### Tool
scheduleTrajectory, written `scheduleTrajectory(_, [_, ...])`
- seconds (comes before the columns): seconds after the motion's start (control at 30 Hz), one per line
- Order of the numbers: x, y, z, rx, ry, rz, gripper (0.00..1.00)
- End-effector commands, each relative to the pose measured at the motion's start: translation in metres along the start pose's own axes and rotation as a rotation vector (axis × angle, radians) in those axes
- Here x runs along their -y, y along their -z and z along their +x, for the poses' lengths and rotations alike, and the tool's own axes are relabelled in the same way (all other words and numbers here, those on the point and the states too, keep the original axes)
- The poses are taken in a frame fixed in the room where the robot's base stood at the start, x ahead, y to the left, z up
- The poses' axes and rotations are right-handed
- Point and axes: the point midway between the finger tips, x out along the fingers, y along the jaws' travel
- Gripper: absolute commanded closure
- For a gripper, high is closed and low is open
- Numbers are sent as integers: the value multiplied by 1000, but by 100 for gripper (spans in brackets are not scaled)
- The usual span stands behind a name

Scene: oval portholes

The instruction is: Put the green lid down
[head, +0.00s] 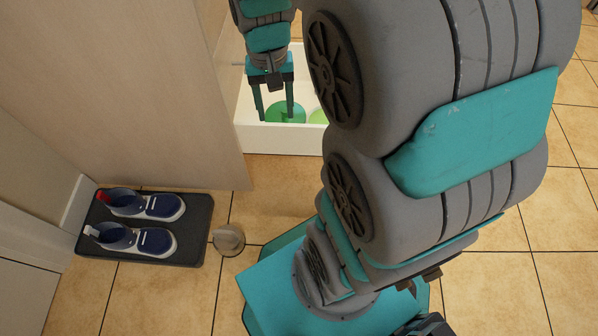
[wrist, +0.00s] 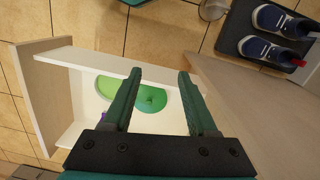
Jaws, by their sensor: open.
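The green lid (head: 285,112) is a round darker green piece in the open white drawer. In the wrist view the green lid (wrist: 152,98) shows a small knob and lies between my fingers in the picture, beside a light green round thing (wrist: 112,90). My gripper (head: 274,118) points down into the drawer, over the lid. In the wrist view my gripper (wrist: 160,74) is open, with a clear gap between its fingers and nothing held. Whether a finger touches the lid cannot be told. Part of the drawer is hidden behind my arm in the head view.
The drawer's front wall (head: 280,139) stands near my fingers. A small purple thing (wrist: 103,115) is in the drawer. A pale cabinet panel (head: 130,80) stands to the left. Shoes on a dark mat (head: 190,250) and a grey round cup-like thing (head: 229,240) are on the tiled floor.

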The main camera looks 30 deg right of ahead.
Motion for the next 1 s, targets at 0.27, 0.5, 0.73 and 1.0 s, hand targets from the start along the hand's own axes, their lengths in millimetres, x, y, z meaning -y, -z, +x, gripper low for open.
scheduleTrajectory(0.27, [-12,-110,-13,39,-15,-262,42])
scheduleTrajectory(0.5, [-27,-167,-9,67,-28,-414,42])
scheduleTrajectory(0.73, [-31,-178,-8,72,-30,-447,42])
scheduleTrajectory(1.0, [-31,-178,-8,73,-30,-445,42])
